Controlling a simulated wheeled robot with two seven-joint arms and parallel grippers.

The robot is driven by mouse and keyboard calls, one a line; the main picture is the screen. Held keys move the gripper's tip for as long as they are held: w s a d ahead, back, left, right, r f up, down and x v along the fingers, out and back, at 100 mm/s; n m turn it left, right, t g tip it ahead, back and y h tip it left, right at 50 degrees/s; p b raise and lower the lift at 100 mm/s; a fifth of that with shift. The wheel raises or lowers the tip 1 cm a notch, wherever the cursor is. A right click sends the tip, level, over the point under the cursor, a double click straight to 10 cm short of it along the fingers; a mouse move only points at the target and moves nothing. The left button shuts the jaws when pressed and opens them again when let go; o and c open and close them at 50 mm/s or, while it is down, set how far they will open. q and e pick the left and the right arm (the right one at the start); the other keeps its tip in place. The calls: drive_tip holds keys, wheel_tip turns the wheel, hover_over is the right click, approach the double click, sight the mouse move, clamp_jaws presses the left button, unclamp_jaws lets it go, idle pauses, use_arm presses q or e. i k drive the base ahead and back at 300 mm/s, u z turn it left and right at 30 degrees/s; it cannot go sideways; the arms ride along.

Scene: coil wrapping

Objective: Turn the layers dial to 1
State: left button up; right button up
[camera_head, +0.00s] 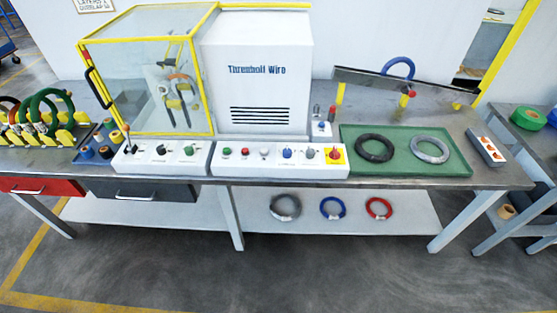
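Two white control panels stand at the front of the bench below the wrapping machine (257,75). The right panel (230,171) carries green, red and white buttons, a blue knob (287,153), a grey knob (310,153) and a red knob on a yellow plate (334,153). The left panel (140,167) has a lever (127,138), a black knob (160,150) and a green knob (190,150). The labels are too small to read, so I cannot tell which knob is the layers dial or its setting. Neither of my grippers is in view.
A wall sign (93,4), cut off at the top, seems to mention layers and overlap. A yellow-framed clear guard (130,80) stands left of the machine. A green tray (403,165) holds two coils. Floor before the bench is clear.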

sight(287, 152)
drive_tip(key=u, duration=1.65)
drive_tip(key=k, duration=0.9)
drive_tip(key=z, duration=1.75)
drive_tip(key=i, duration=0.5)
drive_tip(key=u, duration=0.05)
